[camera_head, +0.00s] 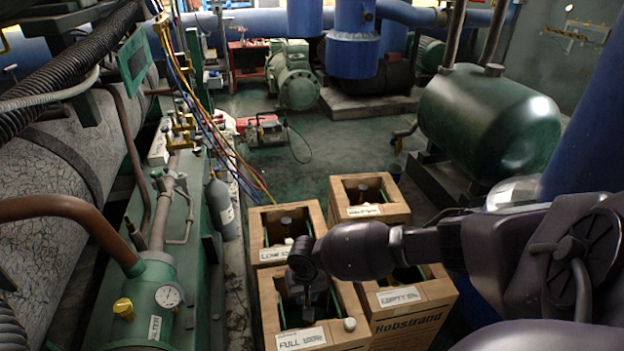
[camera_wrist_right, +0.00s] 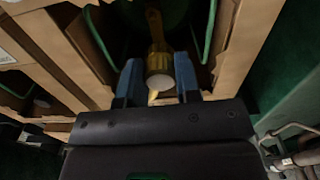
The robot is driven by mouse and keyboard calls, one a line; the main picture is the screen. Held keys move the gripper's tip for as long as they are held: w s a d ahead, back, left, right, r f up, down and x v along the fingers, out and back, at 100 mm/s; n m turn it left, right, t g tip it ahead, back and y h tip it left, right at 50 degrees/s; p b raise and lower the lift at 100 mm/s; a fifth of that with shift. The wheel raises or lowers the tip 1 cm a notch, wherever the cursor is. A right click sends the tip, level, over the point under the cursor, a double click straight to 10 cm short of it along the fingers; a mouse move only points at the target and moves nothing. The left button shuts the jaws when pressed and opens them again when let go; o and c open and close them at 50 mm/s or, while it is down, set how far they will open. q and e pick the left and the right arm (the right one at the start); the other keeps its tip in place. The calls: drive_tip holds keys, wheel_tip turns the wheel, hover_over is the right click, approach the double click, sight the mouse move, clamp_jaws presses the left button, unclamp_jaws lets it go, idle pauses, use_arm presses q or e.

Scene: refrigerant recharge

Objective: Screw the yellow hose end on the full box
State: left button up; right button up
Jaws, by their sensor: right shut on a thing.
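The full box (camera_head: 264,300) is a brown cardboard box at the front left of a group of boxes, with a "FULL" label (camera_head: 301,338) on its front edge. My right arm reaches in from the right, and my right gripper (camera_head: 312,300) points down into the box's open top. In the right wrist view, its blue fingers (camera_wrist_right: 160,82) are shut on a yellow-gold fitting with a pale round end (camera_wrist_right: 160,84), apparently the yellow hose end. Whether it touches the cylinder valve inside is hidden. The yellow hose (camera_head: 245,172) runs from the manifold toward the boxes. My left gripper is not in view.
A box labelled "LOW" (camera_head: 258,235) stands behind the full box, and one labelled "EMPTY" (camera_head: 400,297) stands to its right. Another box (camera_head: 370,211) is at the back right.

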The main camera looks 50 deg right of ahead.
drive_tip(key=shift+s+d+f, duration=0.3)
drive_tip(key=shift+d+f, duration=0.2)
drive_tip(key=shift+f, duration=0.2)
drive_tip(key=shift+s+f+b, duration=0.1)
drive_tip(key=shift+f+b, duration=0.25)
drive_tip(key=shift+f, duration=0.2)
drive_tip(key=shift+s+f+b, duration=0.1)
drive_tip(key=shift+f+b, duration=0.4)
drive_tip(key=shift+f, duration=0.3)
drive_tip(key=shift+f+b, duration=0.5)
drive_tip(key=shift+f, duration=0.15)
wheel_tip(320, 180, down, 3)
drive_tip(key=shift+r+b, duration=0.2)
drive_tip(key=shift+b, duration=0.8)
drive_tip(key=shift+w+r, duration=0.1)
drive_tip(key=shift+w, duration=0.15)
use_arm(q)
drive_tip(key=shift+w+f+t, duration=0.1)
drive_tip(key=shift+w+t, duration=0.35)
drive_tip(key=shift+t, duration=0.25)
use_arm(e)
drive_tip(key=shift+r, duration=0.15)
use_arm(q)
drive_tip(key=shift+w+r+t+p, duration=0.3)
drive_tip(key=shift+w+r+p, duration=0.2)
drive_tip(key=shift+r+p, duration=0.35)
